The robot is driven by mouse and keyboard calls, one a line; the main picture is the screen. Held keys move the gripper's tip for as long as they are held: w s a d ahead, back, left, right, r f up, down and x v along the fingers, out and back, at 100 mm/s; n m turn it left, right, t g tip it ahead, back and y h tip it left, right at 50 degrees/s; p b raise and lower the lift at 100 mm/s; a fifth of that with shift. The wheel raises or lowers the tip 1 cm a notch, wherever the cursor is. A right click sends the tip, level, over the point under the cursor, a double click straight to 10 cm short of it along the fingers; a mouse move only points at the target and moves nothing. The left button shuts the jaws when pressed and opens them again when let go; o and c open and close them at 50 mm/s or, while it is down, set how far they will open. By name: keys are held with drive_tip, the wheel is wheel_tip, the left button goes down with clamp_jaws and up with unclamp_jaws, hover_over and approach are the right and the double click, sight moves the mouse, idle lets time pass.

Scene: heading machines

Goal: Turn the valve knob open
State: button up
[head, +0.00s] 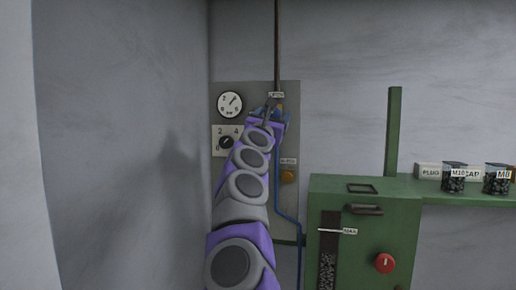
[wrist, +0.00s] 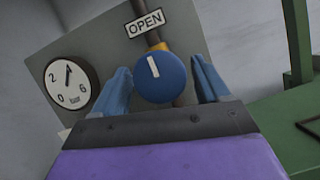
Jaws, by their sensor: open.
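The valve knob (wrist: 160,78) is a round blue knob with a white pointer line, in the middle of the wrist view. Its line stands nearly upright, tipped slightly left at the top. An OPEN label (wrist: 145,23) sits just above it. My gripper (wrist: 161,82) is open, with one blue finger on each side of the knob. In the head view my gripper (head: 268,115) is at the wall panel and hides most of the knob.
A pressure gauge (head: 230,104) and a numbered dial (head: 227,142) sit on the grey panel (head: 290,97) left of my arm. A yellow knob (head: 287,176) is lower right. A green machine (head: 385,215) with a red knob (head: 385,263) and a shelf with jars (head: 453,177) stand right.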

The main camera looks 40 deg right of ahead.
drive_tip(key=b+v, duration=1.2)
drive_tip(key=v, duration=0.3)
drive_tip(key=shift+a+f, duration=0.2)
drive_tip(key=shift+a, duration=0.15)
